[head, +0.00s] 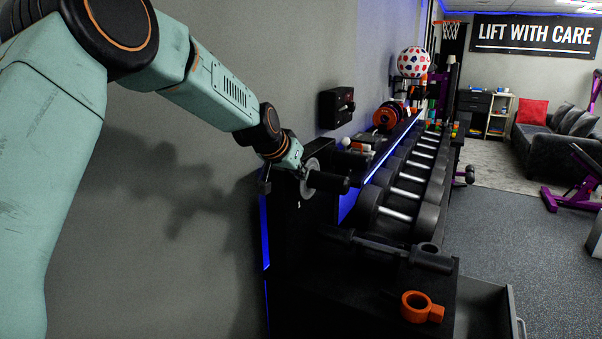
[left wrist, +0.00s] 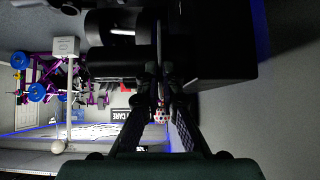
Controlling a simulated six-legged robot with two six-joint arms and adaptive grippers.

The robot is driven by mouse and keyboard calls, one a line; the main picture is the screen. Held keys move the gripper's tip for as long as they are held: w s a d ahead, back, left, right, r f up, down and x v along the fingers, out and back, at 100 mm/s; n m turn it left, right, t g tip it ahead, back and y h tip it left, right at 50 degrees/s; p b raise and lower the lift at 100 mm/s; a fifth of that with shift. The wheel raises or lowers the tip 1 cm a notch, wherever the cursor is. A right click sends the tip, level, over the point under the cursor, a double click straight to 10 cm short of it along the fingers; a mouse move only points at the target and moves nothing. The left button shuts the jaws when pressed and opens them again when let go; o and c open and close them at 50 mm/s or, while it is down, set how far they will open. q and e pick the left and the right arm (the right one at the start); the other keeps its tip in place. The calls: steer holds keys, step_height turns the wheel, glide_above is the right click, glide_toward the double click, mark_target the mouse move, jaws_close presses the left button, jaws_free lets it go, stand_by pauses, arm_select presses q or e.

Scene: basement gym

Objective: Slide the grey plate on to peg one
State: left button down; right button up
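The grey plate (head: 311,179) is a thin disc standing upright at the dark rack by the wall. A black peg (head: 330,182) sticks out to the right from its face; the plate looks to be around the peg, though its hole is hidden. My left gripper (head: 300,165) is at the plate's upper left edge, its fingers partly hidden. In the left wrist view the two fingers (left wrist: 166,92) close in on the plate (left wrist: 159,45), seen edge-on, with a black cylinder (left wrist: 114,72) left of it. A small white mark shows below the plate. My right gripper is out of view.
A rack of black dumbbells (head: 405,190) runs back along the wall. A black bar (head: 385,248) lies in front, with an orange ring clamp (head: 418,307) on the near black surface and an open drawer (head: 485,305) beside it. A wall box (head: 337,107) hangs above. Open floor is right.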

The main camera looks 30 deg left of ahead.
arm_select(q)
steer(key=shift+a, duration=0.1)
stand_by(0.3)
steer(key=c, duration=1.5)
jaws_free()
steer(key=shift+o, duration=0.3)
steer(key=v, duration=1.2)
